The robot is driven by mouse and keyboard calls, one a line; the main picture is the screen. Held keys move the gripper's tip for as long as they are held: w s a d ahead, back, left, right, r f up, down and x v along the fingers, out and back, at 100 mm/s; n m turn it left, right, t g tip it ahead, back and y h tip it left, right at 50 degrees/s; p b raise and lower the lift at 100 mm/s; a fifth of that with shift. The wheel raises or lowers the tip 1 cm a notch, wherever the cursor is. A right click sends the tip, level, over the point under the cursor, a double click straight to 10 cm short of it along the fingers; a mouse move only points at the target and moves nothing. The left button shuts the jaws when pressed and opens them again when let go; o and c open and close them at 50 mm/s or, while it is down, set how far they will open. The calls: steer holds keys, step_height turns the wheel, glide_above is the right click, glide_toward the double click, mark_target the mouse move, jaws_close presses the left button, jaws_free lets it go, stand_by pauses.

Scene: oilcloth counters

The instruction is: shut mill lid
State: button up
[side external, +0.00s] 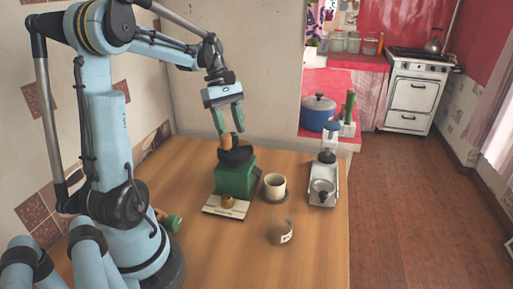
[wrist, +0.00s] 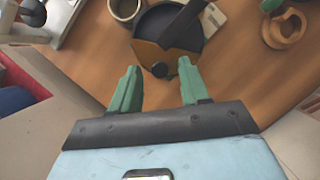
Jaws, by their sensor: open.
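The mill (side external: 234,177) stands on the wooden table, with a green body, a dark round top and a pale base plate. Its lid (side external: 225,142) appears raised, a brown-orange piece standing up from the dark top. In the wrist view the lid shows as an orange-brown piece (wrist: 150,54) with a dark knob, beside the black bowl-like top (wrist: 160,22). My gripper (side external: 231,131) is open and empty, pointing down just above the mill. In the wrist view its green fingertips (wrist: 159,68) are spread on either side of the lid's near edge. I cannot tell whether they touch it.
A cream cup (side external: 274,186) on a dark saucer stands close right of the mill. A brownish mug (side external: 281,232) is in front, and a silver appliance (side external: 323,185) further right. A green and wooden object (side external: 170,222) lies to the left.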

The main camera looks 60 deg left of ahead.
jaws_close()
